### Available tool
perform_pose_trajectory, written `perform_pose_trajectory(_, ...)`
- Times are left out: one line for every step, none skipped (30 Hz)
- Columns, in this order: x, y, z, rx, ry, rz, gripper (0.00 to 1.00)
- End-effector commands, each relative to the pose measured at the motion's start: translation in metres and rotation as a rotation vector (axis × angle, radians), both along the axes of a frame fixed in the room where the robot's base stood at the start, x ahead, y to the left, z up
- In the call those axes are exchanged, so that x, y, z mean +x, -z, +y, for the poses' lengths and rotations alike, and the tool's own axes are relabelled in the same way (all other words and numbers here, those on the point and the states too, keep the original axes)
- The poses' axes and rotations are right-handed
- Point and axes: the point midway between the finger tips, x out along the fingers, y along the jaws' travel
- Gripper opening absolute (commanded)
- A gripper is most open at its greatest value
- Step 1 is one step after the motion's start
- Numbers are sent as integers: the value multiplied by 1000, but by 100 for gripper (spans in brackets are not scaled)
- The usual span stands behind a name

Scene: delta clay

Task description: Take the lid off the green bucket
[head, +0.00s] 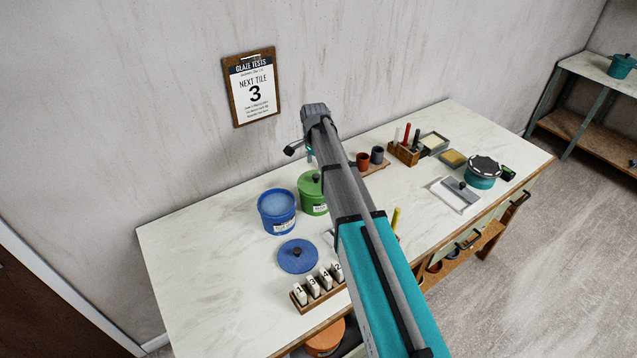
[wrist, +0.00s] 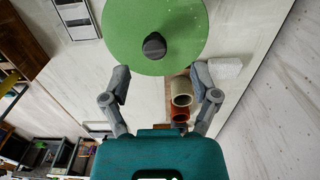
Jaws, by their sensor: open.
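The green bucket (head: 312,199) stands on the table with its green lid (head: 309,183) on top, partly hidden by my arm. In the wrist view the lid (wrist: 130,38) fills the top centre, with a dark round knob (wrist: 154,46) in its middle. My gripper (wrist: 160,82) is open and empty. Its two fingertips sit on either side below the knob in that picture, apart from it. In the head view my gripper is mostly hidden behind my arm.
An open blue bucket (head: 276,214) stands left of the green one, with its blue lid (head: 298,257) lying in front. A rack of numbered tiles (head: 318,289) is at the front edge. Small cups (head: 370,157) stand right of my arm. The table's left part is clear.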

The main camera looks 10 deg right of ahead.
Motion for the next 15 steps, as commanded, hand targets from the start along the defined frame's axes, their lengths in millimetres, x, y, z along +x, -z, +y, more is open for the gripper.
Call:
perform_pose_trajectory(0, 2, 0, 0, 0, 0, 78)
perform_pose_trajectory(0, 3, 0, 0, 0, 0, 78)
perform_pose_trajectory(0, 5, 0, 0, 0, 0, 78)
perform_pose_trajectory(0, 7, 0, 0, 0, 0, 78)
perform_pose_trajectory(-1, 8, 0, 0, 0, 0, 78)
perform_pose_trajectory(-1, 11, 0, 0, 0, 0, 78)
perform_pose_trajectory(-1, 13, -1, 0, 0, 0, 78)
perform_pose_trajectory(-1, 16, -1, 0, 0, 0, 78)
perform_pose_trajectory(-1, 19, -1, 0, -1, 0, 78)
perform_pose_trajectory(-1, 21, -1, 0, -1, 0, 78)
perform_pose_trajectory(-2, 24, -1, 0, -1, 0, 78)
perform_pose_trajectory(-2, 27, -2, 0, -1, 0, 78)
perform_pose_trajectory(-2, 30, -2, 0, -1, 0, 78)
perform_pose_trajectory(-2, 32, -2, 0, -1, 0, 78)
perform_pose_trajectory(-2, 35, -2, 0, -1, 0, 78)
